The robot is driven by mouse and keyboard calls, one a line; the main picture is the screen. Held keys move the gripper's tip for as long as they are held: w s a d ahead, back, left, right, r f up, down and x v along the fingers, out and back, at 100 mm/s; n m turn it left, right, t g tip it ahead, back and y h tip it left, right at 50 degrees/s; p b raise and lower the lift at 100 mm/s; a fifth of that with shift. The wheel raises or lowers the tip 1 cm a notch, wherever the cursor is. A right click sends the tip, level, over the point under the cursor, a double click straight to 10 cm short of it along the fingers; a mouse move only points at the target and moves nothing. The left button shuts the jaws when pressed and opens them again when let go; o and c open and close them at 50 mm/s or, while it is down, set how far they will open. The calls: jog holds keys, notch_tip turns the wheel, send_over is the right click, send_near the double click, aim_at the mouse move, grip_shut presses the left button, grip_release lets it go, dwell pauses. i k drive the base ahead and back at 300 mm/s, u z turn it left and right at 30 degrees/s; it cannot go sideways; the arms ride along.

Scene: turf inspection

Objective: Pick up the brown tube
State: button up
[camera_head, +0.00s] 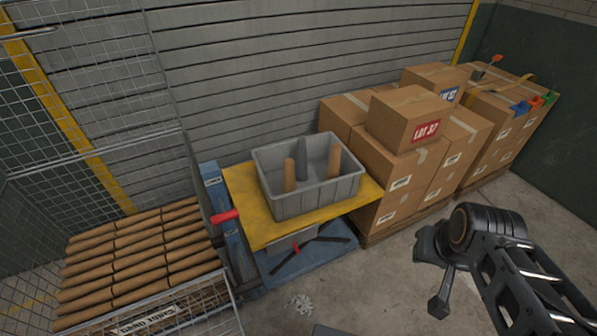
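Two brown tubes stand in a grey plastic bin (315,196), one on the left (290,176) and one on the right (334,160). Both lean a little, and their lower ends are partly hidden by the bin wall. More brown tubes (140,250) lie in rows in a wire cage at the lower left, labelled as card tubes. My gripper (436,276) is at the right, over the floor, clear of the bin and all tubes. Its two dark fingers look spread apart, with nothing between them.
The bin sits on a yellow lift-table top (245,205) above a blue base. A grey upright shape (303,158) is also in the bin. Stacked cartons (405,120) stand right of the table. A red handle (224,216) juts out between cage and table. Floor in front is mostly clear.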

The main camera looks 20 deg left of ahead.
aim_at(289, 185)
jog(key=u, duration=0.4)
jog(key=i, duration=1)
jog(key=u, duration=0.75)
jog(key=i, duration=0.25)
jog(key=u, duration=0.25)
